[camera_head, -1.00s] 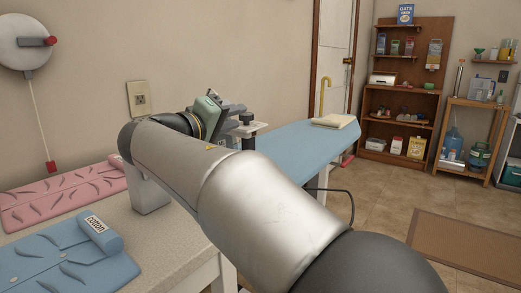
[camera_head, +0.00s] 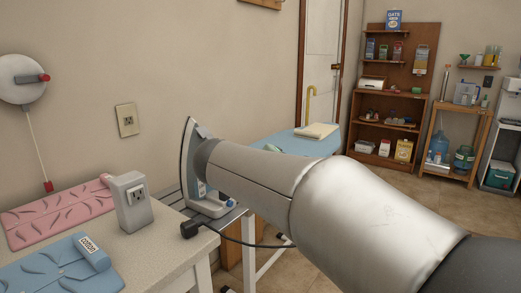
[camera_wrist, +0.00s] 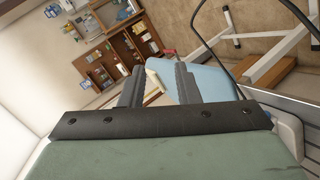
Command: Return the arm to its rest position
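My silver arm (camera_head: 350,215) reaches in from the lower right of the head view and hides most of my gripper. In the wrist view my gripper (camera_wrist: 158,80) has its two dark fingers apart, with nothing between them. The green gripper body (camera_wrist: 165,160) fills the bottom of that view. The blue ironing board (camera_wrist: 205,82) and the distant shelves lie beyond the fingers.
An iron (camera_head: 187,155) stands upright on a metal rack (camera_head: 225,217), close to my arm in the picture. A black cord and plug (camera_head: 190,229) lie near the table edge. Open floor lies to the right.

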